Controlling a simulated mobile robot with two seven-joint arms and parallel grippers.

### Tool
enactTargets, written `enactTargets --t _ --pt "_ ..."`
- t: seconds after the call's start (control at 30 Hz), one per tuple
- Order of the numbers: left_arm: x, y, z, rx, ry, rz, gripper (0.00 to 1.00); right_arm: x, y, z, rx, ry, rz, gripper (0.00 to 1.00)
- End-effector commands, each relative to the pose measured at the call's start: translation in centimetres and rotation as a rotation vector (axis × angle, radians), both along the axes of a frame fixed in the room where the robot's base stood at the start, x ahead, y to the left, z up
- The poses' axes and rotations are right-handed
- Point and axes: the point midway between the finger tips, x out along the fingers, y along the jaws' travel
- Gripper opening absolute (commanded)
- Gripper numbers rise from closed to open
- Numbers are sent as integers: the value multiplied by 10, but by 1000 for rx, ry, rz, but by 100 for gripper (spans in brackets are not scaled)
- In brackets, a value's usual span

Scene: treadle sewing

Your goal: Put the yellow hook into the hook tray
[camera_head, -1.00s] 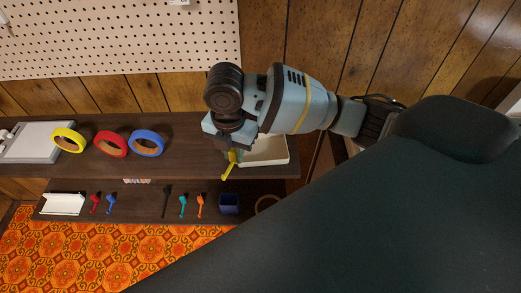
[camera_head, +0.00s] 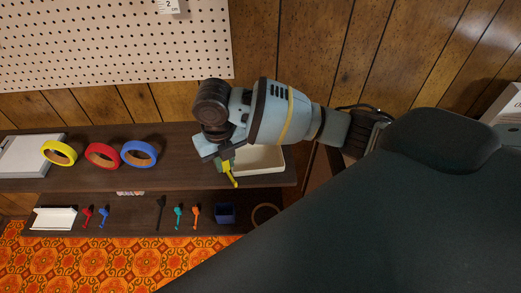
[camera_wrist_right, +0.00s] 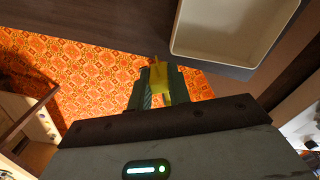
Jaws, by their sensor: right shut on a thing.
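The yellow hook (camera_head: 231,174) is held in my right gripper (camera_head: 227,160), its lower end hanging down past the fingers. In the right wrist view the hook (camera_wrist_right: 159,76) sits between the two green fingers of the right gripper (camera_wrist_right: 160,90), which are shut on it. A cream open tray (camera_head: 268,159) stands on the upper shelf, just right of the gripper and partly hidden by it. In the right wrist view this tray (camera_wrist_right: 225,52) is up and right of the fingers and looks empty. The hook is beside the tray, over the shelf's front edge. My left gripper is out of view.
Yellow, red and blue tape rings (camera_head: 102,156) lie on the upper shelf (camera_head: 190,180). The lower shelf holds a white holder (camera_head: 54,218), several coloured hooks (camera_head: 179,216) and a dark blue box (camera_head: 225,213). A pegboard (camera_head: 110,45) hangs behind.

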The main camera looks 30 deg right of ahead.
Motion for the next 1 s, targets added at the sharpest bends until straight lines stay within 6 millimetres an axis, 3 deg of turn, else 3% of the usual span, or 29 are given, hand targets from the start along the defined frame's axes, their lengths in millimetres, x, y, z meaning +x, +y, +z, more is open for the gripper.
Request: enactTargets --t 0.3,0.5,1.0 --pt "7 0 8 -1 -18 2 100 14 -75 -5 -3 -1 -9 0" --pt "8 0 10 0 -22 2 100 20 -112 -9 -2 -1 -6 0" --pt "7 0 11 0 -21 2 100 25 -140 -12 -2 0 -7 0"
